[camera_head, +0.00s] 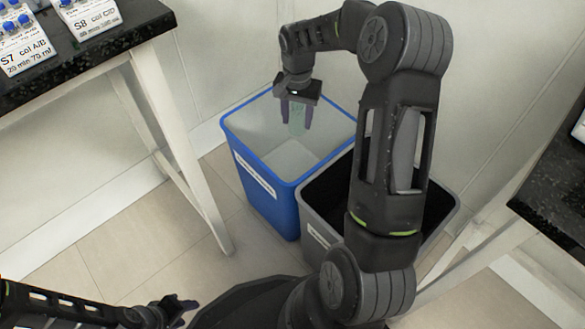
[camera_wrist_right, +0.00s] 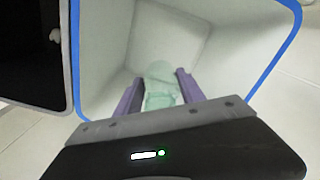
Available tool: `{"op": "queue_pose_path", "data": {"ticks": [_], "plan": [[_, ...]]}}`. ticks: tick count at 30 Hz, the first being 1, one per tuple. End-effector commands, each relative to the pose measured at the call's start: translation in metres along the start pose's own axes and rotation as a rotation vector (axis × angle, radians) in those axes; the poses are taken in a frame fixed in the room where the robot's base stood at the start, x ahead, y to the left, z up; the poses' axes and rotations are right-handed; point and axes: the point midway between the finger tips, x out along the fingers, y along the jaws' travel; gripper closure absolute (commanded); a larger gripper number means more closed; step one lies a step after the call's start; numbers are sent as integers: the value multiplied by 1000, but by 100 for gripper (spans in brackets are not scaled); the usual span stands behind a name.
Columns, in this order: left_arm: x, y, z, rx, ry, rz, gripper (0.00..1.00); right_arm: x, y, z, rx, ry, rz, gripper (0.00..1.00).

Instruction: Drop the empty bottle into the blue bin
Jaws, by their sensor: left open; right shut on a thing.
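The blue bin (camera_head: 266,199) stands on the floor in the middle of the head view, with a white label on its front and a pale inside. Its blue rim also shows in the right wrist view (camera_wrist_right: 284,50). My right gripper (camera_head: 296,122) is over the bin's opening, pointing down, shut on a pale green, see-through bottle (camera_head: 297,119). The bottle also shows between the fingers in the right wrist view (camera_wrist_right: 160,92), with the bin's inside behind it. My left gripper (camera_head: 186,308) is open and empty at the bottom left, low and away from the bin.
A grey bin (camera_head: 316,222) with a dark inside stands right beside the blue bin, partly behind my right arm. A dark-topped bench (camera_head: 95,55) with labelled racks is at the upper left. Another dark bench (camera_head: 555,190) is at the right edge.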

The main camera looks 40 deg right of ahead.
Motion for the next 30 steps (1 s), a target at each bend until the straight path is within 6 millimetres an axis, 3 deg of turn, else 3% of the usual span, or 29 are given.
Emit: {"op": "queue_pose_path", "data": {"ticks": [3,14,15,24,30], "plan": [[10,-3,-1,0,4,0,56,12,0,0,1,0,0,96],[11,-3,-1,0,6,0,56,13,0,0,0,1,-1,96],[11,-3,-1,0,6,0,56,13,0,0,0,1,-1,51],[11,-3,-1,0,6,0,56,13,0,0,0,1,-1,28],[11,-3,-1,0,6,0,56,13,0,0,0,0,0,28]]}}
